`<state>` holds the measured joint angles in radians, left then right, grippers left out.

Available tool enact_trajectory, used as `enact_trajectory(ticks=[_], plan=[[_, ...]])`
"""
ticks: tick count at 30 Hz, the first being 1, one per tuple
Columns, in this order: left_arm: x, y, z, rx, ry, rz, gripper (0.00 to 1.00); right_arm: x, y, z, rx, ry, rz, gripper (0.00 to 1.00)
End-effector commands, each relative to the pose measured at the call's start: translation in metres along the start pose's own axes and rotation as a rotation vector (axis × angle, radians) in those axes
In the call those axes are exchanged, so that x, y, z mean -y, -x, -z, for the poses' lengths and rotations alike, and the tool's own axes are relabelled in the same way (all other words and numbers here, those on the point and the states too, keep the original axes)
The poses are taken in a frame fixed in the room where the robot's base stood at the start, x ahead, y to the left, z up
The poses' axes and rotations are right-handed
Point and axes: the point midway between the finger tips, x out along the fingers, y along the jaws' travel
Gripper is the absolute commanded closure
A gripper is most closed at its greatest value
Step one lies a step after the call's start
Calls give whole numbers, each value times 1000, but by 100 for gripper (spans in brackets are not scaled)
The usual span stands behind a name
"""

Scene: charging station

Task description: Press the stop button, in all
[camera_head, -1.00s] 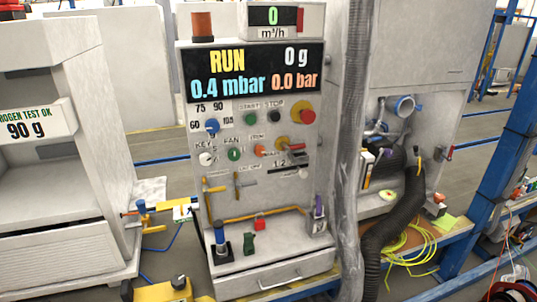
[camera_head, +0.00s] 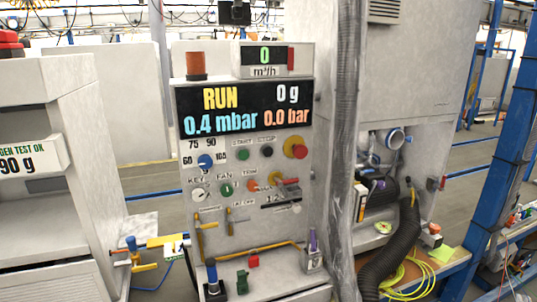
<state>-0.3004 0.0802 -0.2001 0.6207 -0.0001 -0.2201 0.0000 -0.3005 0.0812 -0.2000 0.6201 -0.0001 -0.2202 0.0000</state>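The stop button (camera_head: 267,151) is a small black round button under the STOP label on the grey control panel (camera_head: 222,225). It sits just right of the green start button (camera_head: 241,153). A large red knob on a yellow base (camera_head: 295,147) is to its right. The display (camera_head: 245,108) above reads RUN, 0 g, 0.4 mbar and 0.0 bar. Nothing covers the stop button. Neither of my grippers shows in the head view.
A ribbed grey hose (camera_head: 346,120) hangs right of the panel, and a thick black hose (camera_head: 392,250) curves lower right. A grey cabinet (camera_head: 75,110) stands at left. Yellow valve handles (camera_head: 203,232) and a ledge with small parts lie below the buttons.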

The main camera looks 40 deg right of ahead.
Motion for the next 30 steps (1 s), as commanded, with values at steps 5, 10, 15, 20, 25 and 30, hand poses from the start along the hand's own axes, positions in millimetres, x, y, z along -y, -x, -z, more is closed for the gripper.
enact_trajectory(ticks=[5, 10, 15, 20, 25, 30], plan=[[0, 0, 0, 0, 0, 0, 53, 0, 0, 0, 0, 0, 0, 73], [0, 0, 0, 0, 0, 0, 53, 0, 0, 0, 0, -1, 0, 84], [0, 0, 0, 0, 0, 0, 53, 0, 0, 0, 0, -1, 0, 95], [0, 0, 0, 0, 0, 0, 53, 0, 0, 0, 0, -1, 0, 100], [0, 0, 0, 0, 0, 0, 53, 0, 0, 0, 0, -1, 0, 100], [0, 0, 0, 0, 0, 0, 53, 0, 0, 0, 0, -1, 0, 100]])
